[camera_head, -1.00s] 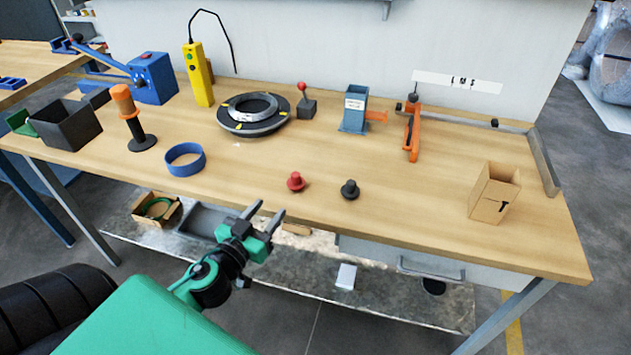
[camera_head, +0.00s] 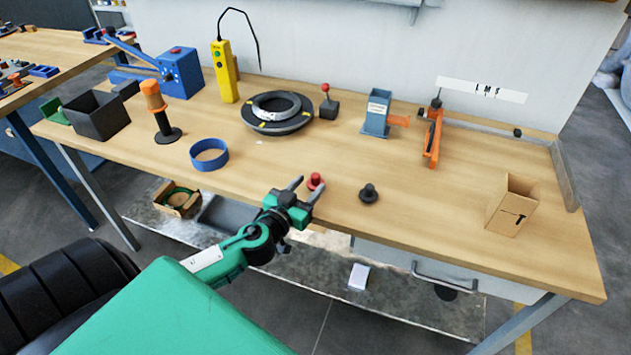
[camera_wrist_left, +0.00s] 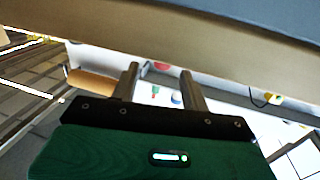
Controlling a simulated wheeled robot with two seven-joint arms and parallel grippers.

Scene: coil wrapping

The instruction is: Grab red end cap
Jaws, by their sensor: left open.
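The red end cap (camera_head: 315,180) sits on the wooden table near its front edge, partly hidden behind my left gripper's fingertips. A dark end cap (camera_head: 369,194) stands to its right. My left gripper (camera_head: 306,187) is open and empty at the table's front edge, its fingers pointing toward the red end cap. I cannot tell whether it touches the cap. The left wrist view shows the two spread fingers (camera_wrist_left: 160,76) with nothing held between them. A small red shape shows just beyond them there, too small to identify surely. My right gripper is not in view.
A blue ring (camera_head: 209,155) lies left of the red cap. A round black-and-grey coil fixture (camera_head: 276,113) sits behind. A cardboard box (camera_head: 511,206) stands at the right. The wooden table (camera_head: 440,222) is clear between the dark cap and the box.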

